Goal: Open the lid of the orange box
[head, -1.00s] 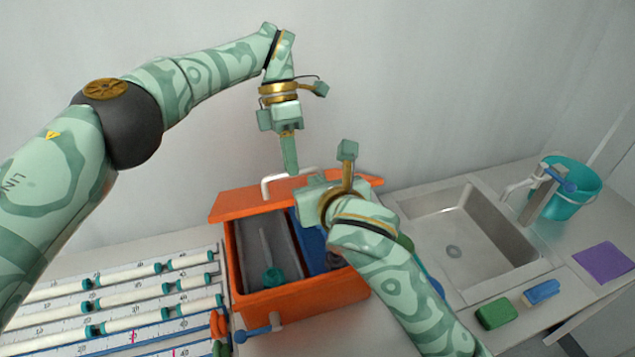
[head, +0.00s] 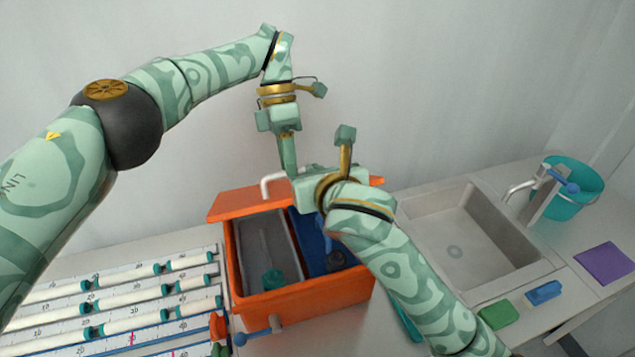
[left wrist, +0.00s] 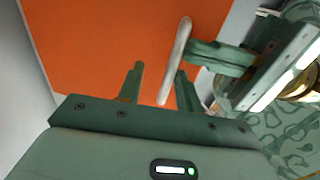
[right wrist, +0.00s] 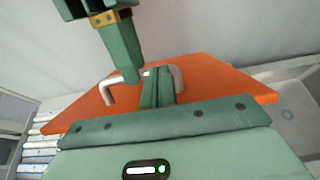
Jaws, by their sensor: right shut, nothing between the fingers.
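The orange box (head: 300,303) stands open at the centre of the counter in the head view. Its orange lid (head: 240,204) is raised at the back, tilted rather than flat. The pale bar handle (right wrist: 106,92) on the lid also shows in the left wrist view (left wrist: 176,58). My left gripper (left wrist: 158,80) is open above the lid, fingers apart near the handle; I cannot tell whether it touches. My right gripper (right wrist: 158,84) is shut and empty, its fingertips at the lid close to the handle. My right arm hides part of the lid and the box's right side.
Inside the box are a grey tray (head: 252,240) with a teal-ended item and a blue compartment (head: 312,240) with a dark object. Racks with white tubes (head: 130,310) lie left. A sink (head: 470,240), teal bucket (head: 575,200), green block (head: 498,314) and blue block (head: 543,292) are right.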

